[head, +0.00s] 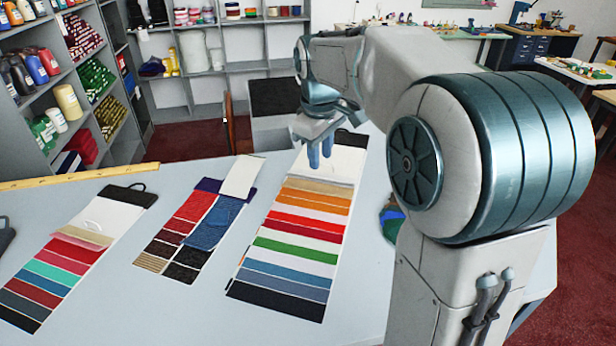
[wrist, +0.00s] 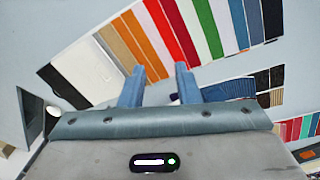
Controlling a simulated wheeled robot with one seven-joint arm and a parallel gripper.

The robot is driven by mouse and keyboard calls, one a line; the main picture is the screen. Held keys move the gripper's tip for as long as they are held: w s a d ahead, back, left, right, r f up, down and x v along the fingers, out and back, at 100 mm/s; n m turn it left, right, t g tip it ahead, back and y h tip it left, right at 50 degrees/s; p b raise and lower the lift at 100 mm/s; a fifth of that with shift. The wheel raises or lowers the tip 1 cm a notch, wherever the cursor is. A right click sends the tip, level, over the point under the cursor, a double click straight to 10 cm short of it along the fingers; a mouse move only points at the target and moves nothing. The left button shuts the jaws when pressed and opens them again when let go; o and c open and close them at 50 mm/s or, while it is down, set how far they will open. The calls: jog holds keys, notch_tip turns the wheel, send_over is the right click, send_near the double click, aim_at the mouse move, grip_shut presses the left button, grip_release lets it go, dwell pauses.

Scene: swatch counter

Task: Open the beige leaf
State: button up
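The beige leaf (head: 326,184) is the tan strip at the top of the colour strips on the right-hand swatch card (head: 345,160), just below its white part. It also shows in the wrist view (wrist: 114,46), beside the orange strips, and looks flat. My gripper (head: 320,155) hangs over the white part of this card, close to the beige leaf. In the wrist view its two blue fingers (wrist: 160,74) are apart with nothing between them. I cannot tell the exact height above the card.
A middle card has a raised blue denim leaf (head: 208,226) and a white leaf (head: 242,177) turned up. A left card carries a pinkish-beige leaf (head: 82,238) standing up a little. A yellow ruler (head: 75,177) lies along the counter's back edge. Bare counter (head: 130,290) lies between the cards.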

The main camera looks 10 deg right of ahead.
jog(key=w+f+n, duration=0.2)
jog(key=w, duration=0.5)
jog(key=n+g+b, duration=0.2)
jog(key=n, duration=0.1)
send_near(315, 191)
jog(key=shift+y, duration=0.4)
jog(key=f, duration=0.2)
jog(key=f+p, duration=0.1)
jog(key=f, duration=0.4)
jog(key=shift+s+d+f+p, duration=0.2)
jog(key=shift+d+f+p, duration=0.1)
jog(key=shift+f, duration=0.05)
grip_shut()
